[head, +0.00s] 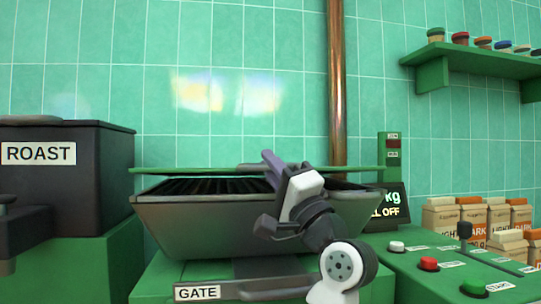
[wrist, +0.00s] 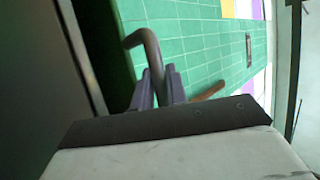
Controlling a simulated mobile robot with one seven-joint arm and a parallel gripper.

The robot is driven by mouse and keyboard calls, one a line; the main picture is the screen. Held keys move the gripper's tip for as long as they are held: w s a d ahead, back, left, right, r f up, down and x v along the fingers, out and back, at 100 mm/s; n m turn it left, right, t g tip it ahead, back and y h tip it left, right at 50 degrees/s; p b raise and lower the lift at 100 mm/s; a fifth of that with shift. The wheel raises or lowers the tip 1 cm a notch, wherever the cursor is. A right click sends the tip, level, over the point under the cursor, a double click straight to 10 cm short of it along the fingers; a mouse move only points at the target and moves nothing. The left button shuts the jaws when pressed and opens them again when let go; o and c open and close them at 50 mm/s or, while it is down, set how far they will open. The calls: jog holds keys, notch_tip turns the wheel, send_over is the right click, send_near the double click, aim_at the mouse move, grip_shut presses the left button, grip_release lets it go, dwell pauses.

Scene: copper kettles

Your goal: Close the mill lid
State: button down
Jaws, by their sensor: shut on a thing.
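The mill is the dark hopper (head: 205,222) in the middle of the head view. Its thin green lid (head: 185,170) shows nearly edge-on above the rim. A dark ribbed opening shows beneath the lid, so the lid does not look flush with the rim. My gripper (head: 272,165) reaches over the hopper's front to the lid's middle. In the wrist view, my gripper (wrist: 160,88) has its purple fingers shut on a bent grey handle (wrist: 143,37). The handle's far attachment is hard to make out. My wrist hides part of the hopper's right side.
A ROAST box (head: 85,170) stands at left. A GATE label and lever (head: 265,290) sit below the hopper. At right are a scale display (head: 388,205), a panel with a red button (head: 429,264), several paper bags (head: 470,215) and a shelf (head: 470,52). A copper pipe (head: 337,90) runs behind.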

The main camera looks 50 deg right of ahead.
jog(key=shift+s+a+f+b, duration=0.1)
jog(key=shift+f+b, duration=0.85)
jog(key=shift+f, duration=1.55)
jog(key=shift+f, duration=0.1)
jog(key=c, duration=1.4)
grip_release()
